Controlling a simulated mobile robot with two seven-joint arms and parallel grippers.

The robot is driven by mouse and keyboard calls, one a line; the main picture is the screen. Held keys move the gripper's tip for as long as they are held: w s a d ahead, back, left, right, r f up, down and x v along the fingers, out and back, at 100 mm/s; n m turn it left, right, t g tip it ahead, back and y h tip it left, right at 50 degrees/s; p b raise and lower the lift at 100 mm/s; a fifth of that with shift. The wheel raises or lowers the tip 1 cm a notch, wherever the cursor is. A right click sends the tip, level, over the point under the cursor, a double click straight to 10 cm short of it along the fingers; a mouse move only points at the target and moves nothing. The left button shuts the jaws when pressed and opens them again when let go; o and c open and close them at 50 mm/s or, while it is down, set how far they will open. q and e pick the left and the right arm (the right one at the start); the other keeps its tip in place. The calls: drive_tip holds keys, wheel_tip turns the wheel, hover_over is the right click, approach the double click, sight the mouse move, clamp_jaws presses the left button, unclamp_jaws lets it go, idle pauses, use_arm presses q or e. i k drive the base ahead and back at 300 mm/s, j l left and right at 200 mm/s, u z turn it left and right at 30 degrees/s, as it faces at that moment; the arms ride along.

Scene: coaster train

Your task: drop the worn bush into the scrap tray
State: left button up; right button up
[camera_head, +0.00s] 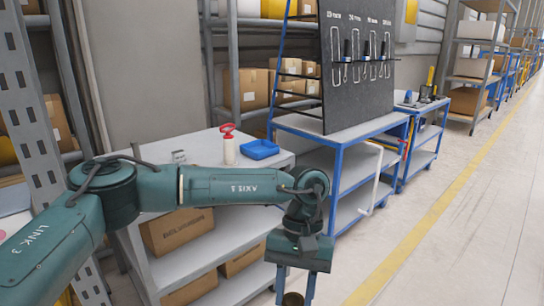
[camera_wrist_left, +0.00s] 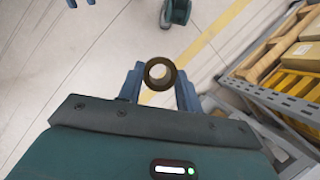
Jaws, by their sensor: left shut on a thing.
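My left gripper (camera_head: 293,292) hangs low at the bottom of the head view, pointing down. It is shut on the worn bush (camera_head: 293,299), a dark brown ring cut off by the lower edge. The left wrist view shows the bush (camera_wrist_left: 160,74) as a brown ring with a pale opening, between the blue fingertips. A blue open tray (camera_head: 260,150), the only tray I can make out, sits on the grey-topped bench (camera_head: 200,165), up and left of the gripper. Two blue tips at the top edge of the wrist view may be my right gripper (camera_wrist_left: 81,3).
A red-topped white object (camera_head: 228,146) and a small grey metal piece (camera_head: 179,156) stand left of the tray. A blue-framed cart (camera_head: 340,137) with a dark tool board (camera_head: 357,65) is behind. Open floor (camera_head: 440,220) lies to the right.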

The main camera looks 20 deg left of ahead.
sight(259, 149)
drive_tip(key=i, duration=1.4)
drive_tip(key=i+l+u, duration=0.1)
drive_tip(key=i, duration=1.3)
